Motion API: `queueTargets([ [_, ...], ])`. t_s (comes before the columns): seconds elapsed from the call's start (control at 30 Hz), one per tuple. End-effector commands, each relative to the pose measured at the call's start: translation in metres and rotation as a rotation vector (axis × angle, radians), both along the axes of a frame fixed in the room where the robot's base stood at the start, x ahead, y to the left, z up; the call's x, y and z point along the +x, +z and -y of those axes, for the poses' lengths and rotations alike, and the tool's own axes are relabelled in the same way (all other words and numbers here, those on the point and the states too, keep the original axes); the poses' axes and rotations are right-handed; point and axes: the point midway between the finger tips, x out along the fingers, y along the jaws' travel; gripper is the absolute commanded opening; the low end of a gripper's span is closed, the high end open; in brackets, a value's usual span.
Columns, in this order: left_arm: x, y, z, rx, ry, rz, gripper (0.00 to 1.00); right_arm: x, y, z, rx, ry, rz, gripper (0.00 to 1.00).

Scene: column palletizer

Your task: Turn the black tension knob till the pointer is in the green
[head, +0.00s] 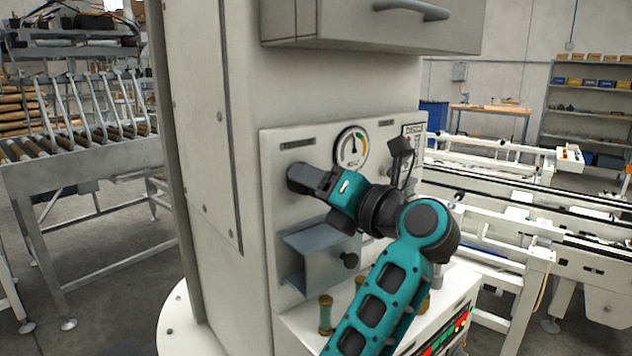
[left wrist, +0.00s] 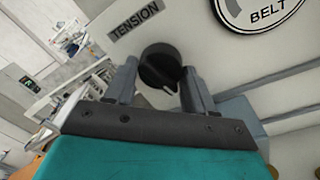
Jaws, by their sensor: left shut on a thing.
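The black tension knob (left wrist: 160,65) sits on the pale panel beside the TENSION label (left wrist: 135,20). A white mark shows near its lower edge in the left wrist view. My left gripper (left wrist: 161,84) is shut on the knob, one finger on each side. In the head view my left gripper (head: 312,181) reaches the panel from the right and mostly hides the knob. The round white gauge (head: 351,148) is above and right of the gripper. Its dark pointer stands about upright; a green patch shows at its upper right. My right gripper is not in view.
Below the knob a grey box-like guard (head: 308,262) with a small black knob (head: 350,260) juts out. A drawer-like housing (head: 375,25) with a handle overhangs the panel. A brass-coloured post (head: 325,314) stands on the ledge below. A roller conveyor (head: 75,150) is left.

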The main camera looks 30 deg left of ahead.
Motion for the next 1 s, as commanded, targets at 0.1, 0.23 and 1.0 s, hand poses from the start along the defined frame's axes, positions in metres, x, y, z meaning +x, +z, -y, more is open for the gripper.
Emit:
queueTargets([
  [0.1,-0.0005,-0.0025,-0.0006,0.02,0.004,-0.08,0.23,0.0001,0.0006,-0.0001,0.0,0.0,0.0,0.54],
  [0.23,-0.0006,-0.0028,-0.0006,0.045,0.004,-0.152,0.23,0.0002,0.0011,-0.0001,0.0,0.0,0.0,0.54],
  [1.0,-0.001,-0.0032,-0.0012,0.077,0.005,-0.258,0.55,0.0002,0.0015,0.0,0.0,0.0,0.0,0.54],
])
